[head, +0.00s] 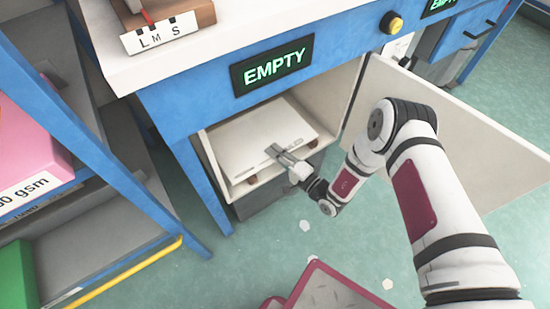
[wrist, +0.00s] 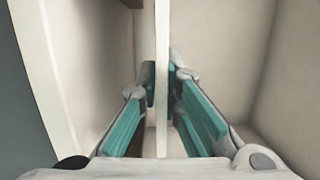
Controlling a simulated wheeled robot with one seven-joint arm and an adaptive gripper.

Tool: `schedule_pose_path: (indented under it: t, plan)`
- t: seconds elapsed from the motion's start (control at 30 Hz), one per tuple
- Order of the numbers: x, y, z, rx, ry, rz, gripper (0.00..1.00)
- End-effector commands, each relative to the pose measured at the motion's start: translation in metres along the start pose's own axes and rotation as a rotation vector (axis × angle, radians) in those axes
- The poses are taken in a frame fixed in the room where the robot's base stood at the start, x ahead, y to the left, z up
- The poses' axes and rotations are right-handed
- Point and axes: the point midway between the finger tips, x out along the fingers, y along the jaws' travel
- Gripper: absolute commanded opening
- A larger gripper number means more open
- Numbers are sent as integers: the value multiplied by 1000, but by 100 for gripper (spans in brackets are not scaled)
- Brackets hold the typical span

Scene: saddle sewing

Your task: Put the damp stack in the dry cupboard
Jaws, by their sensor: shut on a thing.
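The cupboard (head: 338,112) under the blue bench stands open, its pale door swung out to the right. A flat white slab (head: 255,138) lies level inside, above the cupboard floor, with small brown blocks under its corners. My gripper (head: 281,153) is shut on the slab's front edge at the cupboard mouth. In the wrist view, the teal-padded fingers of my gripper (wrist: 162,85) stand on either side of the thin white slab (wrist: 162,35), seen edge-on. I cannot tell whether this slab is the damp stack or a shelf.
A display (head: 272,65) above the cupboard reads EMPTY. A blue rack at left holds a pink pack (head: 30,150) marked gsm and a green block (head: 15,272). A yellow bar (head: 125,270) edges its lower shelf. The open door (head: 455,125) stands close behind my arm.

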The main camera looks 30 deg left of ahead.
Motion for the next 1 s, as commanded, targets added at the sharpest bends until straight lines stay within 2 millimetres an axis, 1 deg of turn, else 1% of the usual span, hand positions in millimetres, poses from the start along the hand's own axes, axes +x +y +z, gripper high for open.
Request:
schedule_pose_path:
  t: [0.03, 0.1, 0.17, 0.4, 0.53, 0.57, 0.6, 0.87, 1.0]
  plan:
    - [0, 10, 0, -1, -1, -2, 0]
    - [0, 19, 0, -2, 0, -1, 0]
    - [0, 23, 0, -1, 0, -2, 0]
    - [0, 21, 0, -1, 0, -2, 0]
    - [-1, 25, -1, -1, 1, -2, 0]
    - [-1, 26, 0, 0, 0, 1, 11]
    - [-1, 26, 0, 0, 0, 1, 15]
    - [-1, 25, 0, 0, 0, 1, 15]
    - [-1, 20, 0, 0, -1, 2, 15]
